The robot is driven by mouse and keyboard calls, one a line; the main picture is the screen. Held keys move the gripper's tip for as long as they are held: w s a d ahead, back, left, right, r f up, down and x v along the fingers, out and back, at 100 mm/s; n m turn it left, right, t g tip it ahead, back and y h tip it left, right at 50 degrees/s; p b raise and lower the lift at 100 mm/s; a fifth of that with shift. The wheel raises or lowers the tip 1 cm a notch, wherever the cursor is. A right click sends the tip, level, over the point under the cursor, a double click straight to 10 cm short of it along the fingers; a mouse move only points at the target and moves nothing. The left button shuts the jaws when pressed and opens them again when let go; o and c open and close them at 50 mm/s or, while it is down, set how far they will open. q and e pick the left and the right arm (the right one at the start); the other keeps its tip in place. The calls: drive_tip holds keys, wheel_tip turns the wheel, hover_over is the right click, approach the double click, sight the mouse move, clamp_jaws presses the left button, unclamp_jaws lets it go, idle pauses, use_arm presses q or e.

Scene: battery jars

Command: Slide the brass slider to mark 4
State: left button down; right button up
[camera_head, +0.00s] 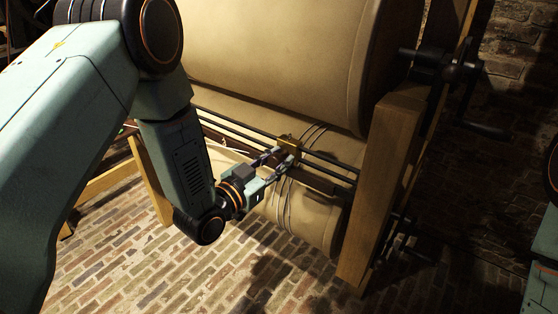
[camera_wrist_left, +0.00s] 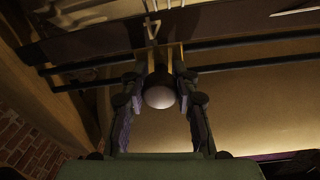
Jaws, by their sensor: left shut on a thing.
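The brass slider (camera_head: 287,143) sits on two dark parallel rods (camera_head: 325,161) that run across the front of the machine. My left gripper (camera_head: 276,158) reaches it from the front and is shut on its knob. I cannot read which number the slider is at. My right gripper is not in view.
Large canvas-covered rollers (camera_head: 280,50) stand behind and below the rods. A wooden post (camera_head: 382,190) with a black crank (camera_head: 455,75) closes the right end. Loops of cord (camera_head: 284,205) are wound around the lower roller. The brick floor (camera_head: 150,270) in front is clear.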

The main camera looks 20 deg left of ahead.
use_arm(q)
drive_tip(key=shift+s+d+f, duration=0.15)
drive_tip(key=shift+s+f, duration=0.05)
drive_tip(key=c, duration=1.1)
unclamp_jaws()
drive_tip(key=shift+d+r, duration=0.1)
drive_tip(key=shift+c, duration=0.2)
drive_tip(key=shift+o, duration=0.7)
drive_tip(key=shift+r, duration=0.1)
drive_tip(key=v, duration=1.2)
